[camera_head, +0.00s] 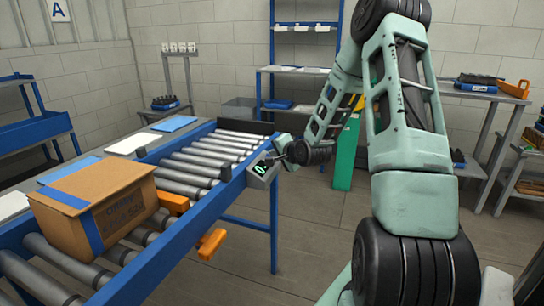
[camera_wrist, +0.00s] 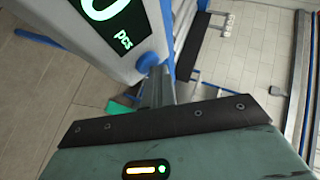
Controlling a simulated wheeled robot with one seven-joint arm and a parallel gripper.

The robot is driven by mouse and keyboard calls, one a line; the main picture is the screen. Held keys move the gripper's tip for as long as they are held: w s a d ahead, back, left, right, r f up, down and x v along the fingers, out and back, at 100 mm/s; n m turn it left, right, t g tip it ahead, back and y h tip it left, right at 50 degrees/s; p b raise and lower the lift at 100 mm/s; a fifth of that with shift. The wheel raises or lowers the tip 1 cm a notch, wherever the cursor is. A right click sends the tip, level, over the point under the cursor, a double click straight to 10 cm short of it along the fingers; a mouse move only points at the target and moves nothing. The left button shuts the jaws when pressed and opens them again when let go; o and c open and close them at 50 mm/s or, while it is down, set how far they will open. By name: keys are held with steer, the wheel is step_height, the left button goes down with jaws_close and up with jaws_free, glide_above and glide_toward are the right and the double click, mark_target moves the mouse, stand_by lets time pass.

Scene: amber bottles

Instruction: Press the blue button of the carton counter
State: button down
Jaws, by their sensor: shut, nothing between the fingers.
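The carton counter (camera_head: 262,167) is a small grey box on the side rail of the roller conveyor, with a green-lit display reading 0. In the wrist view the counter (camera_wrist: 88,42) fills the upper left, and its display shows a cut-off digit and "pcs". Its blue button (camera_wrist: 147,62) is a round knob at the lower right of the counter's face. My gripper (camera_wrist: 160,78) is shut and empty, its fingertips right beside the button; I cannot tell whether they touch it. In the head view my gripper (camera_head: 283,150) is at the counter's right end, and the button is not clearly visible.
A brown carton (camera_head: 95,205) with blue tape sits on the conveyor (camera_head: 187,165) at the near left. Orange parts (camera_head: 212,243) stick out from the conveyor's side. A blue shelf rack (camera_head: 297,50) stands behind. The floor right of the conveyor is open.

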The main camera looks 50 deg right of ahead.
steer(key=shift+s+r+p, duration=0.15)
steer(key=shift+r+p, duration=0.05)
steer(key=shift+p, duration=0.1)
steer(key=shift+r, duration=0.1)
step_height(320, 180, up, 5)
steer(key=s+d+p, duration=0.1)
steer(key=s+p, duration=0.1)
steer(key=p, duration=0.3)
steer(key=shift+s+p, duration=0.35)
steer(key=shift+s, duration=0.05)
